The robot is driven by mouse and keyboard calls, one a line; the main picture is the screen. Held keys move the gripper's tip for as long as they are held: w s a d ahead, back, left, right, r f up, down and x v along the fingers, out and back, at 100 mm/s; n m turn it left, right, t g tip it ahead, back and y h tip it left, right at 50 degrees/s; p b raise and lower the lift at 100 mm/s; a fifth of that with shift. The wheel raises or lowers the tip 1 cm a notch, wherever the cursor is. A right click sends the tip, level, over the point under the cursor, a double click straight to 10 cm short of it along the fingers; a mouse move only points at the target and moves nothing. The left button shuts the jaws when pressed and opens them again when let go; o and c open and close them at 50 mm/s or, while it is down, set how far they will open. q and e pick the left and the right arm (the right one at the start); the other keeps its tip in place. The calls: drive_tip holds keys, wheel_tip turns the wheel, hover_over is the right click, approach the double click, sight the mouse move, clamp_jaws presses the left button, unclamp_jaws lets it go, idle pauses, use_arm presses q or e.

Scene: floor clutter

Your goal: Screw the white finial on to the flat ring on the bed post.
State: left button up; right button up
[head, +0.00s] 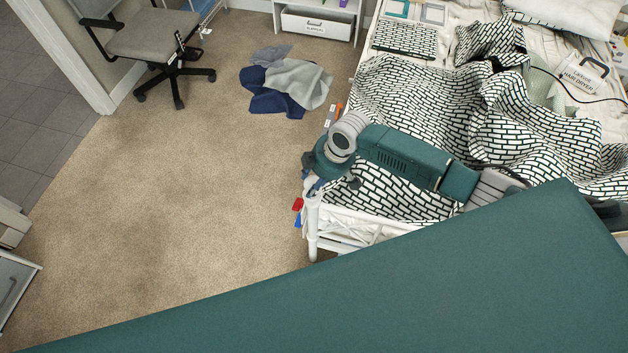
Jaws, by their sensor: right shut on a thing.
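The white bed post (312,232) stands at the near left corner of the bed frame. My right arm reaches in from the right across the bed, and its wrist is above this post. My right gripper (314,186) points down at the post's top and is shut on the white finial. The finial is too small and too covered by the gripper to make out clearly. The flat ring is hidden as well, so I cannot tell whether the finial touches it or how it is tilted. My left gripper is not in view.
Red and blue items (298,206) hang beside the post. A rumpled brick-patterned cover (420,95) lies on the bed under my right arm. Clothes (287,84) lie on the carpet, and an office chair (153,35) stands at the back left.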

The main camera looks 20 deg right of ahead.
drive_tip(key=shift+f+b, duration=0.8)
drive_tip(key=shift+f, duration=0.4)
drive_tip(key=o, duration=1.4)
drive_tip(key=shift+c, duration=0.2)
drive_tip(key=shift+r, duration=0.1)
drive_tip(key=shift+d+r, duration=0.1)
drive_tip(key=shift+r, duration=0.15)
drive_tip(key=v, duration=1.1)
drive_tip(key=shift+r, duration=0.2)
